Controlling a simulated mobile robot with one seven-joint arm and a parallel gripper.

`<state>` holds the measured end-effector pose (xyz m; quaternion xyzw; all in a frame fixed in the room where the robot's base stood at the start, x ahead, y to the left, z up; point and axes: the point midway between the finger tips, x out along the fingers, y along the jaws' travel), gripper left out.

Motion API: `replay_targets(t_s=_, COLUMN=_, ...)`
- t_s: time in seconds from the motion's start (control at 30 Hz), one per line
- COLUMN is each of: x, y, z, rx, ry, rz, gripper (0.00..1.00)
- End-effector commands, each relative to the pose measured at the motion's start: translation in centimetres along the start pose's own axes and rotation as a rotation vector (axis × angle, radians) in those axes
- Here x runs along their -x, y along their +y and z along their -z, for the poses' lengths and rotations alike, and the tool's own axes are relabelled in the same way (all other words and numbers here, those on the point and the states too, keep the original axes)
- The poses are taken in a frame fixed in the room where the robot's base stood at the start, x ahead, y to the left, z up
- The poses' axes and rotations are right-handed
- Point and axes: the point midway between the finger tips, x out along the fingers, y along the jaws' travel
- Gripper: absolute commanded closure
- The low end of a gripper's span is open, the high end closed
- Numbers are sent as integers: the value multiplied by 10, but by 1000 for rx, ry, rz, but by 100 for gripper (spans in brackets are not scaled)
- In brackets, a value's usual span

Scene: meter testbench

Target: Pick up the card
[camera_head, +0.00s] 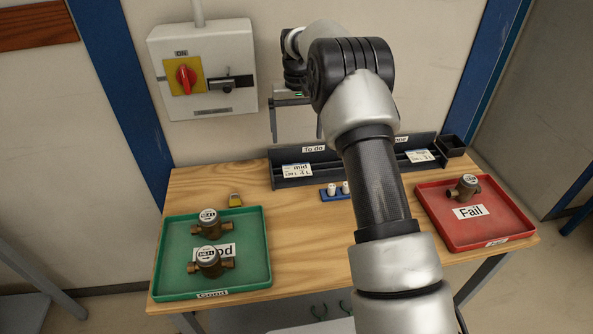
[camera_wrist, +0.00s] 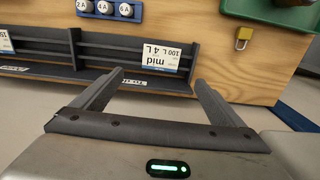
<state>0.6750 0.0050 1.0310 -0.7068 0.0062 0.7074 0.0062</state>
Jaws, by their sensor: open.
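A white card (camera_head: 297,171) marked "mid" leans in the left part of the dark rack (camera_head: 283,183) at the back of the bench. In the wrist view the same card (camera_wrist: 164,57) appears upside down, just beyond my fingertips and between their lines. A second white card (camera_head: 420,156) stands in the rack's right part. My gripper (camera_wrist: 155,84) is open, with nothing between its two fingers. In the head view my gripper (camera_head: 294,122) hangs above the rack, partly hidden by my arm.
A green tray (camera_head: 170,285) with two brass meters is at left, a red tray (camera_head: 490,232) with one meter at right. A yellow padlock (camera_head: 235,200) and a blue fuse holder (camera_head: 330,197) lie before the rack. A switch box (camera_head: 205,70) hangs on the wall.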

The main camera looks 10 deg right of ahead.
Motion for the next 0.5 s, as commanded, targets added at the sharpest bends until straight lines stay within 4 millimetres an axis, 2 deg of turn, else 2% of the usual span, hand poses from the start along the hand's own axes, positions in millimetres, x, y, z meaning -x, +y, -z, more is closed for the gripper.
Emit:
replay_targets(t_s=0.03, x=-13, y=0, z=-1, rx=0, ry=-4, rz=0, gripper=8)
replay_targets(t_s=0.2, x=-45, y=0, z=-1, rx=0, ry=-3, rz=0, gripper=8)
replay_targets(t_s=0.5, x=-66, y=0, z=0, rx=0, ry=0, rz=0, gripper=8)
